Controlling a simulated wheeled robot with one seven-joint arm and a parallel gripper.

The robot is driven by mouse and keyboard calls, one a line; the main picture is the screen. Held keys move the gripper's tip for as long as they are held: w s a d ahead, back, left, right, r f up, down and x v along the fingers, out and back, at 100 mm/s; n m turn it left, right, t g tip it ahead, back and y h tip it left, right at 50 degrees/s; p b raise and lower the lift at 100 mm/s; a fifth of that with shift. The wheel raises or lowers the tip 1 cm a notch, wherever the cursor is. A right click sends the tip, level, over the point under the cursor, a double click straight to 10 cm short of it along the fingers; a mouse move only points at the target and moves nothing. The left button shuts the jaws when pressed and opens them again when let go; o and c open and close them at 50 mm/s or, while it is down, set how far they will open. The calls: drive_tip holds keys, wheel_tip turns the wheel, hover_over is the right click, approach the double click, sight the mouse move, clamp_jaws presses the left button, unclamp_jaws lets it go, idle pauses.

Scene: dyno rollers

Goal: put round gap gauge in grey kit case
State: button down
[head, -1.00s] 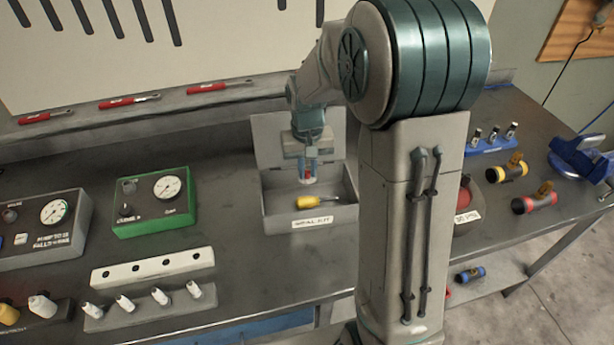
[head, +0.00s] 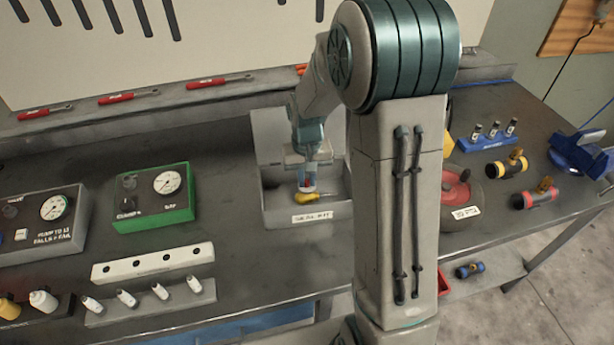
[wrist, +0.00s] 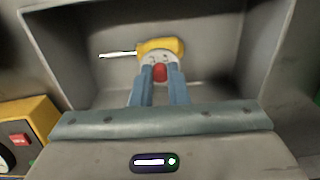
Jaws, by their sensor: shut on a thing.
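The grey kit case (head: 270,211) stands open on the bench, its lid tilted up at the back. My gripper (head: 306,183) is low over the inside of the case. It is shut on the round gap gauge, a pale disc (wrist: 158,57) with a red middle, between the two blue fingers (wrist: 160,80) in the wrist view. A yellow-handled screwdriver (head: 307,197) lies in the case; in the wrist view its yellow handle (wrist: 174,45) is just behind the disc. Whether the gauge touches the case floor or the screwdriver cannot be told.
A green gauge box (head: 155,212) stands left of the case. In front of it are a white holed block (head: 152,264) and a rack of white bottles (head: 150,310). My arm hides the bench right of the case; a round grey-and-red item (head: 463,190) shows beyond it.

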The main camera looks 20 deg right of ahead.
sight(307, 181)
drive_tip(key=c, duration=1.4)
unclamp_jaws()
drive_tip(key=shift+r+p, duration=0.55)
drive_tip(key=shift+p, duration=0.05)
wheel_tip(307, 181, up, 11)
drive_tip(key=b, duration=0.1)
drive_tip(key=s+r+n+t, duration=0.1)
drive_tip(key=s+r+t, duration=0.2)
drive_tip(key=s, duration=1.7)
drive_tip(key=shift+r+t, duration=0.15)
drive_tip(key=shift+t, duration=0.25)
drive_tip(key=shift+a, duration=0.1)
